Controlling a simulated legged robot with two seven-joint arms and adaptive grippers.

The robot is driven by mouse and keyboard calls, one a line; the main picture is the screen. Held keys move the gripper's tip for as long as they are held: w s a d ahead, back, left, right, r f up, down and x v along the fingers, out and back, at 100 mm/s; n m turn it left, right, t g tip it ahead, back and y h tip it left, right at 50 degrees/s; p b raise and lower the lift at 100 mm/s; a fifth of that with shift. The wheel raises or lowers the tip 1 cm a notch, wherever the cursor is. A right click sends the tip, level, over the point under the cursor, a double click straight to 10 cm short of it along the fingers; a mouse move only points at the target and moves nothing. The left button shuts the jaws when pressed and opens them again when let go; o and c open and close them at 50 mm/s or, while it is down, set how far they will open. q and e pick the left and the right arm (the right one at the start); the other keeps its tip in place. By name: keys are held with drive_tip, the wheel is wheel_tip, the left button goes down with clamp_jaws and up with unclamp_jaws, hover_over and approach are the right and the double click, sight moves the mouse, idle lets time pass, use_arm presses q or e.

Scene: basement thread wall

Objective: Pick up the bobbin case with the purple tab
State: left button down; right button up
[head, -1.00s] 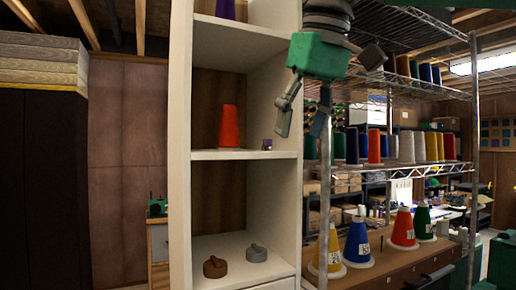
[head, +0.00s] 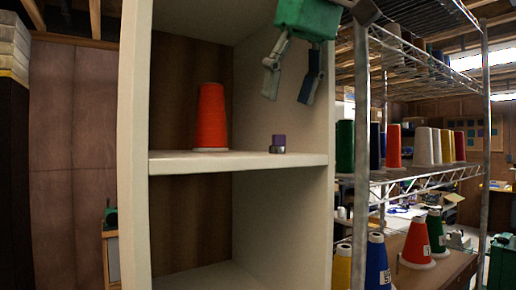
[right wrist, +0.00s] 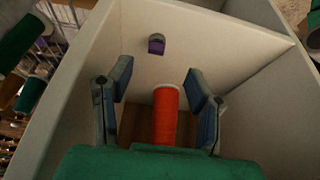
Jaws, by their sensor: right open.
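The bobbin case with the purple tab (head: 278,145) sits on the middle shelf of the white cabinet, near the shelf's right wall. It is small, with a grey lower part and a purple upper part. In the right wrist view it (right wrist: 156,44) shows above and between the fingers, some way beyond them. My right gripper (head: 289,84) is open and empty, above the shelf and over the bobbin case in the picture, not touching it. In the right wrist view its two fingers (right wrist: 160,95) stand wide apart. My left gripper is in neither view.
A red thread cone (head: 211,118) stands on the same shelf (head: 240,162), left of the bobbin case. The cabinet's side walls bound the shelf. A wire rack (head: 360,120) with several thread cones stands to the right. The shelf between cone and case is clear.

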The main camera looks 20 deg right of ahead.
sight(281, 139)
drive_tip(key=shift+w+d, duration=0.1)
drive_tip(key=shift+d, duration=0.2)
drive_tip(key=x, duration=0.7)
drive_tip(key=shift+w+a+f+b, duration=0.2)
drive_tip(key=shift+a+f+b, duration=0.05)
drive_tip(key=shift+b, duration=0.15)
drive_tip(key=shift+d, duration=0.2)
drive_tip(key=shift+d, duration=0.1)
drive_tip(key=c, duration=0.8)
